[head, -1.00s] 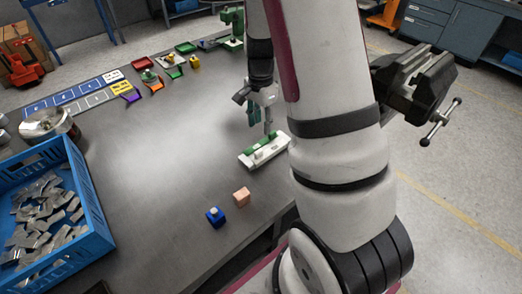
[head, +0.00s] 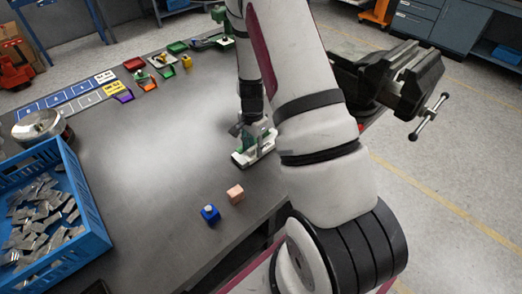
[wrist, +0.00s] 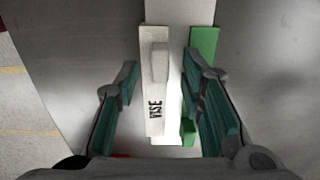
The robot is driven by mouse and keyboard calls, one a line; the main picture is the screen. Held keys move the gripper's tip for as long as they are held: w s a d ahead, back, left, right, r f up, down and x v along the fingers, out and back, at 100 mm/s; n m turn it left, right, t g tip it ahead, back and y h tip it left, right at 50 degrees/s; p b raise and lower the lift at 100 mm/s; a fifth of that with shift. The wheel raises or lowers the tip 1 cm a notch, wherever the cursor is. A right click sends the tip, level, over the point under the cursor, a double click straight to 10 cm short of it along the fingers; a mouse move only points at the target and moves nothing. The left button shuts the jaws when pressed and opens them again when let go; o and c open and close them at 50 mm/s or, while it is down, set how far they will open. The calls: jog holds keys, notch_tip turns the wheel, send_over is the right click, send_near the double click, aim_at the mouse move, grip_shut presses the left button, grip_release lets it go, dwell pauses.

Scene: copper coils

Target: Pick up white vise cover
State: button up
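The white vise cover (wrist: 154,100) is a narrow block with a raised grip on top and the word VISE on it. In the wrist view it lies on a brighter white base (wrist: 177,30), beside a green piece (wrist: 203,42). My gripper (wrist: 162,72) is open, one finger on each side of the cover. A gap shows between the left finger and the cover; the right finger is by the green piece. In the head view my gripper (head: 254,138) is low over the white base (head: 239,161) and hides most of it and the cover.
A blue block (head: 210,215) and a peach block (head: 235,194) stand nearer on the table (head: 160,150). A blue crate (head: 95,240) of metal parts is at left. A black vise (head: 405,80) is at right. The table's middle is clear.

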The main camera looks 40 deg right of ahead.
grip_shut()
dwell(0.4)
